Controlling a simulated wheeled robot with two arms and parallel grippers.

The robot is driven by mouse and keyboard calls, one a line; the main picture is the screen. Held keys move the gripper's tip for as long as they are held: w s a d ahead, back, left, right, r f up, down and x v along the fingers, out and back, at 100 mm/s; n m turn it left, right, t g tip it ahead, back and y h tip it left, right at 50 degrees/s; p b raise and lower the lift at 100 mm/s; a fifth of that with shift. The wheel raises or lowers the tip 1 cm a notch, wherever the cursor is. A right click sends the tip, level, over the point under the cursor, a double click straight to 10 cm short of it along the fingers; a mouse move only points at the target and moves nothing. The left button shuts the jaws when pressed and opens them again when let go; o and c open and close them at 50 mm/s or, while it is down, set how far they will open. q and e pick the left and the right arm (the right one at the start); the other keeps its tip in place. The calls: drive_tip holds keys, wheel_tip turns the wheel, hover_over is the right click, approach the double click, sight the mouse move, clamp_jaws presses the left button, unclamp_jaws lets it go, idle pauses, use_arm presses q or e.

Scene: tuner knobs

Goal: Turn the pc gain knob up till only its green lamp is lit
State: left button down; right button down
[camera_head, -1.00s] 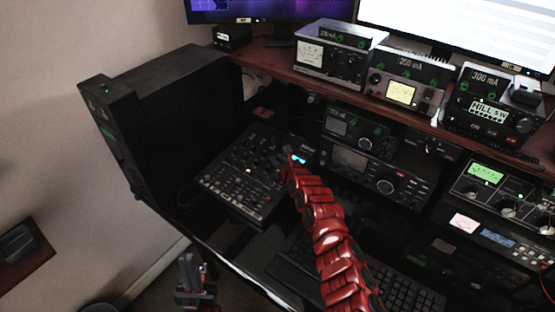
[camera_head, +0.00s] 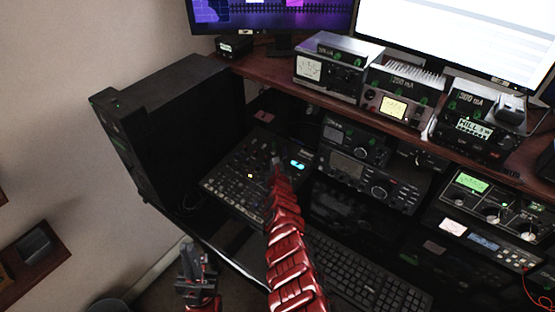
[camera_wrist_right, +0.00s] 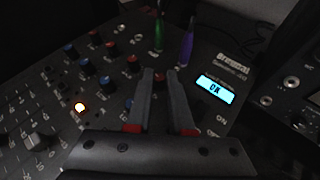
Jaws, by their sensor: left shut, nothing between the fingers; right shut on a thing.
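The black mixer (camera_head: 215,187) sits on the desk, with rows of red and blue capped knobs in the right wrist view. My right gripper (camera_wrist_right: 159,76) reaches onto it, fingers shut on a small knob with a red top (camera_wrist_right: 158,77), mostly hidden between the fingertips. I cannot read its label. I see no lit green lamp on the mixer. My left gripper (camera_head: 190,268) is shut and empty at the lower left, away from the mixer.
A lit display (camera_wrist_right: 214,90) reads "OK" beside the gripper. Green (camera_wrist_right: 158,36) and purple (camera_wrist_right: 186,48) plugs stand up just behind the fingers. A black computer case (camera_head: 165,125) is left of the mixer, radios (camera_head: 365,170) right, a keyboard (camera_head: 365,280) in front.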

drive_tip(key=shift+a+m+h, duration=0.15)
drive_tip(key=shift+m+h, duration=0.65)
drive_tip(key=shift+h, duration=0.2)
drive_tip(key=shift+a+f+m+h+b, duration=0.15)
drive_tip(key=shift+f+m+h+b, duration=0.05)
drive_tip(key=shift+m+h+b, duration=0.55)
drive_tip(key=shift+f+m+h+b, duration=0.1)
drive_tip(key=shift+m+h+b, duration=0.45)
drive_tip(key=shift+h+b, duration=0.15)
drive_tip(key=shift+a+r+m+g+h+b, duration=0.1)
drive_tip(key=shift+r+m+g+h+b, duration=0.1)
drive_tip(key=shift+m+g+h+b, duration=0.65)
drive_tip(key=shift+t, duration=0.35)
drive_tip(key=c, duration=0.8)
unclamp_jaws()
drive_tip(key=shift+w, duration=0.1)
drive_tip(key=shift+r, duration=0.1)
